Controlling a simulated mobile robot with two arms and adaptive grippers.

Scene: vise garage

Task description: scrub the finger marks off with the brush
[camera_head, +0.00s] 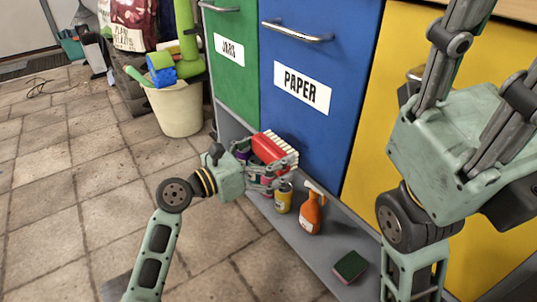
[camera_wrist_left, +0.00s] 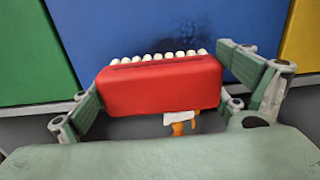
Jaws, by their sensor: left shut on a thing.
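My left gripper (camera_head: 278,172) is shut on a red brush (camera_head: 268,150) with pale bristles, low in front of the blue PAPER door (camera_head: 345,110). In the left wrist view the red block (camera_wrist_left: 160,87) sits between the two fingers, its bristles facing the blue door (camera_wrist_left: 170,25). I cannot tell whether the bristles touch the door. Dark smudging shows faintly on the blue door there; distinct finger marks cannot be made out.
A yellow can (camera_head: 284,198), an orange spray bottle (camera_head: 311,212) and a green-topped sponge (camera_head: 350,266) stand or lie on the grey ledge (camera_head: 325,255) below the doors. A cream bucket (camera_head: 178,108) stands left of the green JARS door (camera_head: 232,75).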

